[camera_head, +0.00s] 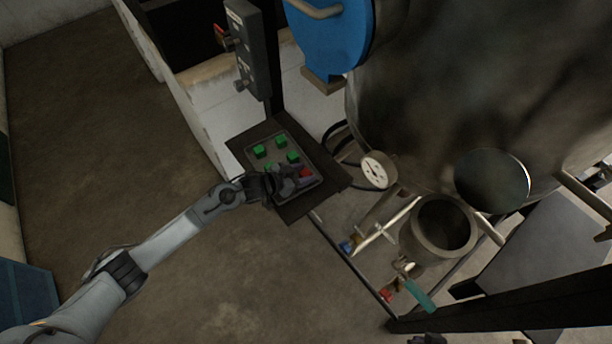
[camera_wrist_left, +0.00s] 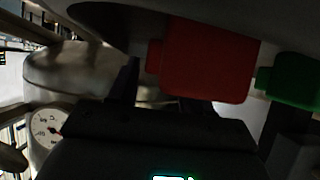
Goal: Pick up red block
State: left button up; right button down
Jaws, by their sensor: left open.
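The red block (camera_head: 306,173) lies in a tray (camera_head: 277,143) on a dark stand, partly hidden by my left gripper (camera_head: 287,184) at the tray's near side. In the left wrist view the red block (camera_wrist_left: 210,68) is large and close. The fingers of my left gripper (camera_wrist_left: 198,108) are apart, with the block in front of the gap between them. I cannot tell whether they touch it. A green block (camera_wrist_left: 290,82) is close beside the red one. My right gripper cannot be made out in either view.
Several green blocks (camera_head: 259,151) share the tray. A control box (camera_head: 249,48) on a post stands behind it. A pressure gauge (camera_head: 378,170), pipes and a large metal tank (camera_head: 450,80) are to the right. Open floor (camera_head: 110,150) lies to the left.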

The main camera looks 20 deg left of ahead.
aim_at(302, 175)
pick_arm(q)
jog(key=shift+f, duration=0.1)
jog(key=c, duration=0.7)
jog(key=shift+c, duration=0.2)
notch_tip(302, 175, up, 10)
jog(key=p, duration=0.2)
